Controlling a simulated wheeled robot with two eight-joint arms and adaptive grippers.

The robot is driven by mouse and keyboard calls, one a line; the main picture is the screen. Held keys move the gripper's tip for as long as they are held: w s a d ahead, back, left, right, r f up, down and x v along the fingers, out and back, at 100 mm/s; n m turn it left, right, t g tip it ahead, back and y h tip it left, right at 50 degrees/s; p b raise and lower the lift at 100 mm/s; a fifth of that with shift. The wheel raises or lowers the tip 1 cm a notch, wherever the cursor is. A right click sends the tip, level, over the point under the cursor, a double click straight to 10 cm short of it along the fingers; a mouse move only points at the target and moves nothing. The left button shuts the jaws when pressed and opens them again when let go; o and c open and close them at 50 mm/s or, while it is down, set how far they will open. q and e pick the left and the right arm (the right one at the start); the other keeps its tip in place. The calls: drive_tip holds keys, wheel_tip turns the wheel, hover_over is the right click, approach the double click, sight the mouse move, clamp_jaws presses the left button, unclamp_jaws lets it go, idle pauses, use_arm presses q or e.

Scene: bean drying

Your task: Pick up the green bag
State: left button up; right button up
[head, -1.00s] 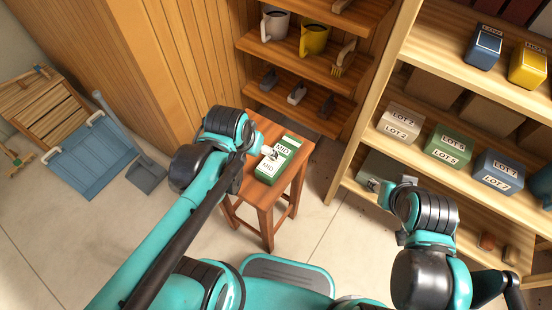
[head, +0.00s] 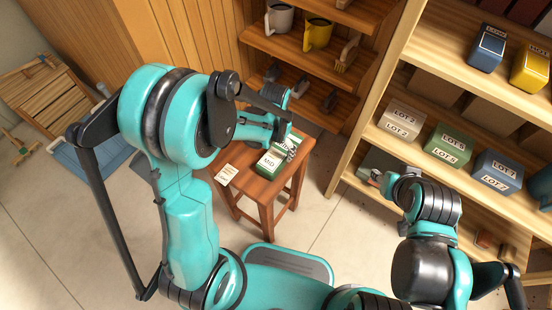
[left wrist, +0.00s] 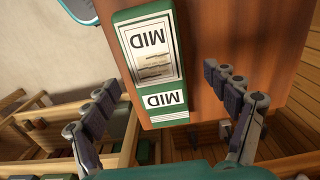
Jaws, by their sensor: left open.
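The green bag (head: 268,168), with white labels reading MID, lies on a small wooden stool (head: 255,188) in the head view. My left gripper (head: 284,138) is over the stool and hides part of the bag. In the left wrist view, the bag (left wrist: 120,55) shows its white label and green end. My left gripper (left wrist: 161,78) is open there, with one finger on each side of the bag's near end; I see no clear contact. My right gripper (head: 376,180) is by the right-hand shelf, away from the stool; its jaws are too small to judge.
The right shelf unit (head: 395,85) holds a grey LOT 2 box (head: 401,122), a green LOT 5 box (head: 448,147) and a blue LOT 7 box (head: 497,172). Mugs stand on the back shelves (head: 345,60). A small card (head: 226,175) lies at the stool's left side.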

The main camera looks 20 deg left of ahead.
sight(276, 154)
use_arm(q)
drive_tip(key=f, duration=0.1)
drive_tip(key=f+b, duration=0.2)
drive_tip(key=f, duration=0.1)
drive_tip(key=shift+s+d, duration=0.15)
drive_tip(key=shift+s, duration=0.1)
drive_tip(key=shift+f, duration=0.4)
drive_tip(key=shift+r, duration=0.1)
drive_tip(key=shift+c, duration=1.2)
drive_tip(key=c, duration=1.2)
drive_tip(key=shift+r+p, duration=0.45)
drive_tip(key=shift+r, duration=0.4)
wheel_tip(276, 154, up, 3)
drive_tip(key=shift+f+p, duration=0.2)
drive_tip(key=shift+p, duration=0.4)
drive_tip(key=s+d+r+p, duration=0.1)
drive_tip(key=d+r, duration=0.1)
drive_tip(key=d, duration=0.1)
drive_tip(key=s+d+r+p, duration=0.1)
drive_tip(key=d+r, duration=0.1)
drive_tip(key=d, duration=0.2)
drive_tip(key=s+d+r+p, duration=0.1)
drive_tip(key=d+r, duration=0.1)
drive_tip(key=d, duration=0.2)
drive_tip(key=shift+s+d+r, duration=0.1)
drive_tip(key=shift+s+r, duration=0.05)
drive_tip(key=shift+r, duration=0.2)
